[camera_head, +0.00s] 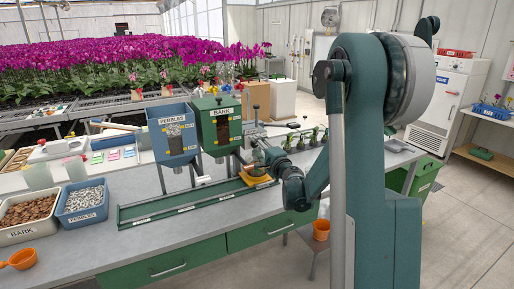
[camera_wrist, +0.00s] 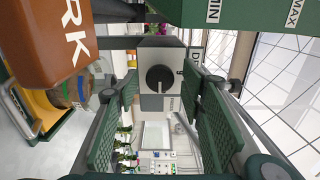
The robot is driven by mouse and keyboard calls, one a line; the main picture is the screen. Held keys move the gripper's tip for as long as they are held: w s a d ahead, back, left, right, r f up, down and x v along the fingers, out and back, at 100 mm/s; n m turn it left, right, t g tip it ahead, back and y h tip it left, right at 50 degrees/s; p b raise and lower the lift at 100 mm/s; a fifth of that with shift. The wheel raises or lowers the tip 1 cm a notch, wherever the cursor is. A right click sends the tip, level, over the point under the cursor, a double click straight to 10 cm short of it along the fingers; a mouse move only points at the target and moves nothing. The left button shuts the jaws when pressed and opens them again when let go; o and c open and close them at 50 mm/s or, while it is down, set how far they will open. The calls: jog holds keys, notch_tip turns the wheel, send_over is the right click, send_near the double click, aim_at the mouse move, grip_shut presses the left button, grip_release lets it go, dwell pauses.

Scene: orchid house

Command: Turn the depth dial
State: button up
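A round black dial (camera_wrist: 160,79) with a pale pointer line sits on the face of a light grey box (camera_wrist: 172,50) in the wrist view. A label beginning with "D" is partly hidden beside it. My gripper (camera_wrist: 163,90) is open, with one green pad on each side of the dial in the picture. The pads look apart from the dial, nearer the camera, and nothing is between them. In the head view my gripper (camera_head: 264,161) is small at the bench, by the green BARK hopper (camera_head: 218,124); the dial cannot be made out there.
The brown BARK panel (camera_wrist: 45,40) and a green part marked MIN and MAX (camera_wrist: 240,12) crowd the wrist view. The blue PEBBLES hopper (camera_head: 175,135) stands left of the BARK hopper above a green rail (camera_head: 175,210).

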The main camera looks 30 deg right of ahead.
jog(key=s, duration=1.2)
dwell(0.3)
dwell(0.5)
jog(key=s+a+r+n+g+y+p, duration=0.1)
jog(key=a+r+n, duration=0.1)
jog(key=a, duration=0.4)
jog(key=s+a+r+n+g+y, duration=0.1)
jog(key=a+r+n+y, duration=0.1)
jog(key=a, duration=0.4)
jog(key=s+a+n+g+y, duration=0.1)
jog(key=s+a+n+g, duration=0.2)
jog(key=s+a+n, duration=0.55)
jog(key=s+a+f+n+g+h, duration=0.1)
jog(key=s+a+f+g, duration=0.1)
jog(key=s+a, duration=0.4)
jog(key=s+a+f+n+g, duration=0.1)
jog(key=s+a, duration=0.2)
jog(key=s, duration=0.5)
jog(key=s+d+f+n+g+h, duration=0.1)
jog(key=s+f+n, duration=0.1)
jog(key=s, duration=0.6)
jog(key=s+f+n+g+h+b, duration=0.1)
jog(key=s+f+g+h, duration=0.1)
jog(key=s, duration=0.5)
jog(key=shift+s+d+f+n, duration=0.35)
jog(key=shift+d+f, duration=0.05)
jog(key=shift+f, duration=0.05)
